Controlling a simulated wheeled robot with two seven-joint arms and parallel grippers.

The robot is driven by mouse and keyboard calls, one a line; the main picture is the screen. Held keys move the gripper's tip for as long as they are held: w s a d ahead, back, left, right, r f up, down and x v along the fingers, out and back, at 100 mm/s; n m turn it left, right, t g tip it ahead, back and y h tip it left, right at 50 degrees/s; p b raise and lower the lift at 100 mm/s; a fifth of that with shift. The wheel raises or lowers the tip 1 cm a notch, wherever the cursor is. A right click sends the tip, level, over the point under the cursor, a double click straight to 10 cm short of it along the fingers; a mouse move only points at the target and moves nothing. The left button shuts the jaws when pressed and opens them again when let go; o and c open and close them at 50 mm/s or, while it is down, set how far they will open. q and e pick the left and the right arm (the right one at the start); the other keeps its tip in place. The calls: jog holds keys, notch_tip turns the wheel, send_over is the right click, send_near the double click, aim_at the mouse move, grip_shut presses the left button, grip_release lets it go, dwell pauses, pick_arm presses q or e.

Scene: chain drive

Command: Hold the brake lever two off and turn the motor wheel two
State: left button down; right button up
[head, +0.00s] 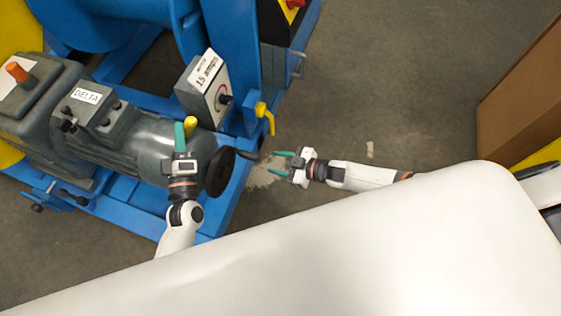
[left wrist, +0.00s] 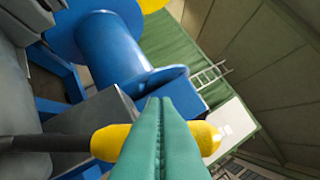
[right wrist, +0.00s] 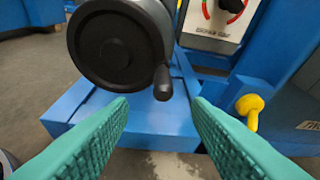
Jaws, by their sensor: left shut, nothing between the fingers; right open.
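A brake lever with a yellow grip (head: 191,124) stands at the grey motor (head: 145,142). My left gripper (head: 180,137) is shut and empty right beside that grip. In the left wrist view the yellow grip (left wrist: 108,143) crosses behind the shut fingers (left wrist: 160,115); I cannot tell whether they touch. The black motor wheel (head: 220,172) is at the motor's end, with a small crank knob (head: 249,155). My right gripper (head: 280,165) is open and empty, right of the knob. In the right wrist view the wheel (right wrist: 115,45) and knob (right wrist: 162,82) lie ahead of the spread fingers.
A gauge box (head: 208,90) with a dial stands above the wheel. Another yellow handle (head: 265,115) hangs on the blue frame (head: 232,190) close by. A labelled box (head: 88,95) sits on the motor. Floor right of the frame is free; a brown carton (head: 525,95) stands far right.

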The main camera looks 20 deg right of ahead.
jog(key=shift+s+d, duration=0.1)
jog(key=shift+d, duration=0.05)
jog(key=shift+r, duration=0.1)
jog(key=shift+c, duration=1.3)
jog(key=shift+w+r, duration=0.15)
jog(key=shift+w, duration=0.1)
jog(key=c, duration=0.3)
jog(key=w+r+m+h, duration=0.1)
jog(key=w+r, duration=0.1)
jog(key=w+r+m+h, duration=0.1)
jog(key=w+r+h, duration=0.1)
jog(key=shift+r+t+h, duration=0.3)
jog(key=shift+r+t, duration=0.1)
grip_shut()
jog(key=s+a+r+n+g, duration=0.1)
jog(key=s+a+r+g, duration=0.1)
jog(key=r, duration=0.4)
jog(key=shift+s+r+g, duration=0.2)
jog(key=shift+s+g, duration=0.5)
jog(key=shift+g, duration=0.2)
jog(key=shift+a, duration=0.1)
